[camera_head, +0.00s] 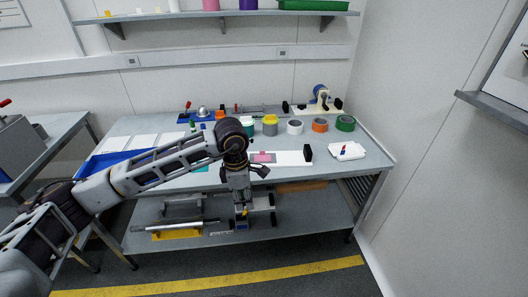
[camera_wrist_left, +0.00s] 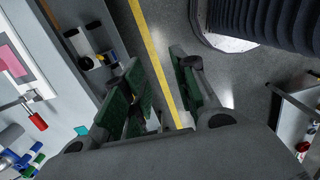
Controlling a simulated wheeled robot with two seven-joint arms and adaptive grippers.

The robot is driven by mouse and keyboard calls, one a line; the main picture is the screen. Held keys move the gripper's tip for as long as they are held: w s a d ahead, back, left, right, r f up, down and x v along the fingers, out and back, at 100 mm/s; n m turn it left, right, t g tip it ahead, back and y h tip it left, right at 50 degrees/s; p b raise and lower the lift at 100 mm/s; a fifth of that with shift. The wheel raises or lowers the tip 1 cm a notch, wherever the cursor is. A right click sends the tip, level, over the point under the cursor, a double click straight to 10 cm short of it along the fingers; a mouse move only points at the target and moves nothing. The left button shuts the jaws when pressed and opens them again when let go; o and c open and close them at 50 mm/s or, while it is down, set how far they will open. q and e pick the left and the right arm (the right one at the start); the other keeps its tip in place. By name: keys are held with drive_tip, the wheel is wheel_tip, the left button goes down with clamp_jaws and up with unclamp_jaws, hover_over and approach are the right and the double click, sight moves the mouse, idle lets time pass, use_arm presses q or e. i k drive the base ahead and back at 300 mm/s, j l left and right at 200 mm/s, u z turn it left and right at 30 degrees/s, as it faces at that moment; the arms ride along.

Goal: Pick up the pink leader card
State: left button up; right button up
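The pink leader card (camera_head: 262,157) lies flat on a pale panel on the workbench, just right of my left wrist. It also shows in the left wrist view (camera_wrist_left: 13,58) at the far left edge, partly cut off. My left gripper (camera_head: 241,208) points down in front of the bench's front edge, apart from the card. In the left wrist view my left gripper (camera_wrist_left: 160,78) has its two green-padded fingers spread, with bare floor between them. Nothing is in it. My right gripper is in neither view.
The workbench (camera_head: 365,160) has a lower shelf (camera_head: 310,217) with tools. A black block (camera_head: 307,153) stands right of the card. Tape rolls (camera_head: 345,123) line the back. A blue tray (camera_head: 110,165) and white sheets lie left. A red-handled tool (camera_wrist_left: 38,120) lies near the card.

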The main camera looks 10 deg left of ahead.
sight(262, 157)
drive_tip(key=i, duration=1.5)
